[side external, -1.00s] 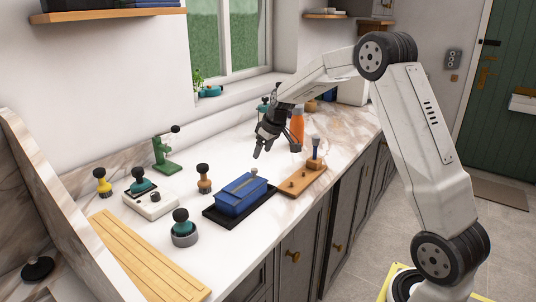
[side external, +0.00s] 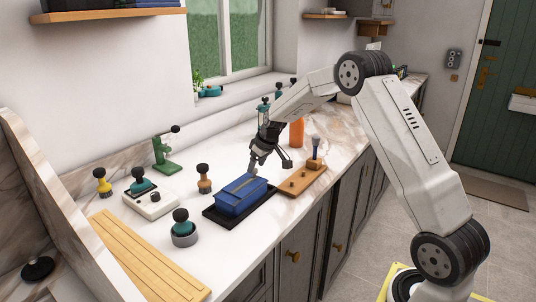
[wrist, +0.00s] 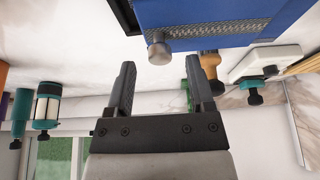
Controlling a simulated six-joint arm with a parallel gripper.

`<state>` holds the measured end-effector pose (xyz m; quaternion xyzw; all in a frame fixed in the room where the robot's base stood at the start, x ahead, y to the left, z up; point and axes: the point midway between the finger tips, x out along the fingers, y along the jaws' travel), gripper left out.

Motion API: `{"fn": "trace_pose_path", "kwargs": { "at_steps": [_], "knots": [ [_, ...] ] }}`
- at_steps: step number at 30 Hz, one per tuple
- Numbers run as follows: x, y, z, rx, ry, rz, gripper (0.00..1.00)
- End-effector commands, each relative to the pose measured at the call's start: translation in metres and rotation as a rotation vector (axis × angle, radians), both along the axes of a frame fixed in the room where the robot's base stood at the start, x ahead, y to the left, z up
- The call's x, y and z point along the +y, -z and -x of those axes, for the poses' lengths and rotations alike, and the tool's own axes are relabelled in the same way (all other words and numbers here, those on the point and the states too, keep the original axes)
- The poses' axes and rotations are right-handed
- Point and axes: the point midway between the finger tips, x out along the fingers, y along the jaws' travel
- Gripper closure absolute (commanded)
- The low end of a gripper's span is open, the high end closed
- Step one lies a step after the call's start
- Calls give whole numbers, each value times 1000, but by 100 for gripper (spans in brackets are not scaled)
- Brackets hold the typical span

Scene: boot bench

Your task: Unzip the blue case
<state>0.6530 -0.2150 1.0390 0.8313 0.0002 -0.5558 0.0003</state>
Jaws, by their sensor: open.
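The blue case (side external: 240,200) sits on a black tray (side external: 210,214) on the counter. A zip strip (wrist: 225,34) runs along the case in the wrist view. A round metal pull knob (wrist: 158,53) is at its near end. My gripper (side external: 253,172) is open at the far end of the case; its fingers hide the knob in the side view. In the wrist view, my gripper's fingers (wrist: 161,68) are spread to either side of the knob's line, with the knob just beyond the tips. I cannot tell whether they touch it.
A wooden board with pegs (side external: 302,180) lies right of the case. An orange bottle (side external: 297,132) stands behind it. A brown-knobbed tool (side external: 204,179), a grey-and-teal round piece (side external: 183,230) and a white box (side external: 150,203) stand to the left. Bare counter lies between them.

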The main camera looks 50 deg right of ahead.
Motion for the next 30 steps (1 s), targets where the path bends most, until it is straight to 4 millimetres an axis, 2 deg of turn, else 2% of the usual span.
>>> {"fn": "trace_pose_path", "kwargs": {
  "at_steps": [6,15,17,21,22,30],
  "knots": [
    [0,10,-5,-1,0,0,31],
    [0,11,-5,-1,1,0,31],
    [0,11,-5,-1,1,0,50],
    [0,11,-5,-1,1,0,95],
    [0,11,-5,-1,1,0,100],
    [0,11,-5,-1,1,0,100]
  ]
}}
